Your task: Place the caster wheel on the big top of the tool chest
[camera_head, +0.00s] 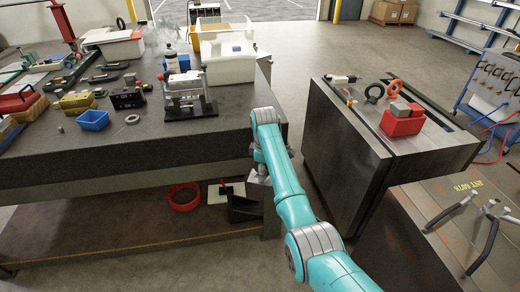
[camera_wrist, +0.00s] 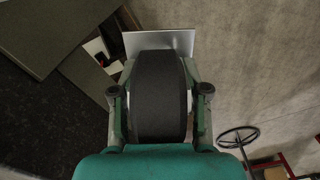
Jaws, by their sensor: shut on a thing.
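In the wrist view, my gripper (camera_wrist: 160,92) is shut on the caster wheel (camera_wrist: 160,118). A finger sits on each side of its dark, wide tread. Its pale flat mounting plate (camera_wrist: 160,40) points away from my wrist. In the head view, my arm reaches to the right end of the long workbench (camera_head: 200,135), with its end low beside the bench edge. The caster wheel cannot be made out clearly there.
Open floor (camera_head: 290,60) lies behind.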

